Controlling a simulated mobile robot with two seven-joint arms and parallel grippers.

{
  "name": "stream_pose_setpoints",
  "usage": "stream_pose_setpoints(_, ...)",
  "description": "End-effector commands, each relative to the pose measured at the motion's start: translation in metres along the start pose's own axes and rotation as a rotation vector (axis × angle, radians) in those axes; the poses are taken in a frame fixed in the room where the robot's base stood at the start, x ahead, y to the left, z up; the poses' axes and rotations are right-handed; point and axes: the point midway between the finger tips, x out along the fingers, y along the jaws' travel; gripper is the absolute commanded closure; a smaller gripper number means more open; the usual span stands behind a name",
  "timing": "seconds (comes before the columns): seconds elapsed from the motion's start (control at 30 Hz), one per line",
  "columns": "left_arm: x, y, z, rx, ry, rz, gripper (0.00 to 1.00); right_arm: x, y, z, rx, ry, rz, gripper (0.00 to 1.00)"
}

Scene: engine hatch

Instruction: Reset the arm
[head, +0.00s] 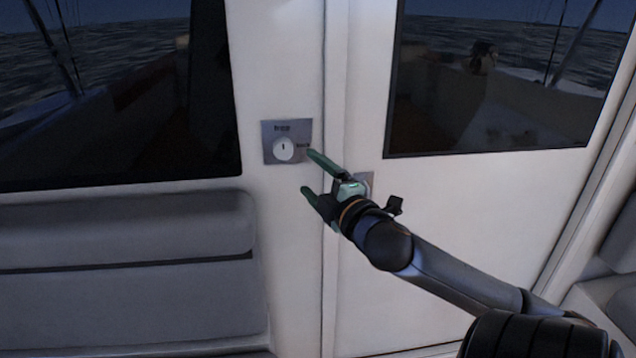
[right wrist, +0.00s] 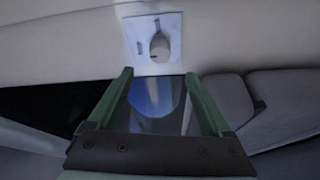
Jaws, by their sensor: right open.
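My right arm (head: 450,280) reaches in from the lower right in the head view. My right gripper (head: 306,170) is open and empty, with its two green fingers spread just to the right of and below a metal switch plate. The switch plate (head: 286,142) is on the white wall and has a round white knob (head: 284,149) with small lettering around it. In the right wrist view the plate (right wrist: 154,43) lies beyond the open fingertips (right wrist: 157,75), apart from them. My left gripper is not in view.
A white door (head: 450,200) with a dark window (head: 500,75) is at the right, and a metal fitting (head: 366,184) on it is partly hidden behind my gripper. A grey cushioned seat (head: 125,270) stands below another window (head: 110,95) at the left.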

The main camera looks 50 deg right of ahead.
Motion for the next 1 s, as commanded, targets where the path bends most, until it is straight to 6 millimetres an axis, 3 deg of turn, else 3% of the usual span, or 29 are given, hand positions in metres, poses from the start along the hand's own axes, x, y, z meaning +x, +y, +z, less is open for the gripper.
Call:
stream_pose_setpoints(0.2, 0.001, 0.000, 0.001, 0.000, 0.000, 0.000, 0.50, -0.015, 0.000, 0.000, -0.001, -0.001, -0.001, 0.17)
stream_pose_setpoints(0.83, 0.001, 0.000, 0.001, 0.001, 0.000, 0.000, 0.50, -0.016, -0.001, 0.000, 0.000, -0.001, -0.002, 0.17)
stream_pose_setpoints(0.93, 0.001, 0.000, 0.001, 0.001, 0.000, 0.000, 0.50, -0.015, -0.014, 0.004, 0.024, -0.007, -0.029, 0.17)
stream_pose_setpoints(1.0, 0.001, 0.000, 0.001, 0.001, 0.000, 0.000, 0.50, -0.015, -0.036, 0.008, 0.066, -0.016, -0.073, 0.17)
